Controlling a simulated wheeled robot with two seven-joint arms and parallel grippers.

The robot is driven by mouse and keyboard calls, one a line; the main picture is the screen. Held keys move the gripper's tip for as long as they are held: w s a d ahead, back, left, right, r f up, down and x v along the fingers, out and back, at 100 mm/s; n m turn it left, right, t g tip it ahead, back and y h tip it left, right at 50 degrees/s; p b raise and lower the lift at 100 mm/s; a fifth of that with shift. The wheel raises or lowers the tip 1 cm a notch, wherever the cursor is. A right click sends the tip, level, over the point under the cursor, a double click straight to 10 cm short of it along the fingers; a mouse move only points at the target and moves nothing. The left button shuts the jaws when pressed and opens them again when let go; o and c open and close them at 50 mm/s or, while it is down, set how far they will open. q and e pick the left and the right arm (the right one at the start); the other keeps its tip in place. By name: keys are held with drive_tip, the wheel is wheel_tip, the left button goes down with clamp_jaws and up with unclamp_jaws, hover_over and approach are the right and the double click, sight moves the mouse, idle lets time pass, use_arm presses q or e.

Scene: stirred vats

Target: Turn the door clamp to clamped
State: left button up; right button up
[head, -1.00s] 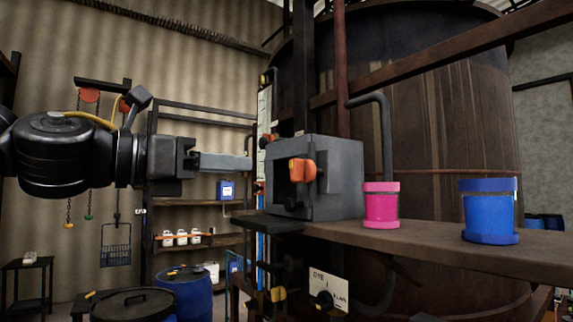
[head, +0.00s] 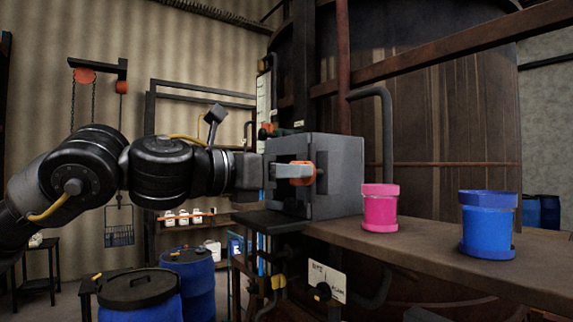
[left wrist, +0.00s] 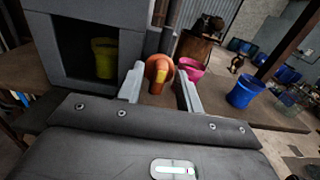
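The door clamp is an orange handle (head: 303,174) on the front of a grey box (head: 340,180) standing on a brown bench. My left gripper (head: 290,171) reaches in from the left, at the clamp. In the left wrist view, the orange clamp (left wrist: 158,69) shows between the fingertips of my left gripper (left wrist: 160,75), with gaps on both sides, so the fingers are open and not closed on it. The box's open front shows a yellow container (left wrist: 104,58) inside. I cannot tell the clamp's set position. My right gripper is not in view.
A pink jar (head: 379,207) and a blue jar (head: 488,224) stand on the bench (head: 440,255) right of the box. A large rusty vat (head: 450,130) rises behind. Blue drums (head: 188,268) stand on the floor at lower left.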

use_arm(q)
clamp_jaws()
idle(0.4)
drive_tip(key=n+b, duration=0.2)
drive_tip(key=n, duration=0.4)
drive_tip(key=n+b, duration=0.3)
drive_tip(key=n, duration=0.3)
drive_tip(key=n+b, duration=0.3)
drive_tip(key=n, duration=0.2)
drive_tip(key=shift+w+a+f+n, duration=0.15)
drive_tip(key=shift+w+f+n, duration=0.1)
drive_tip(key=shift+n, duration=0.15)
idle(0.4)
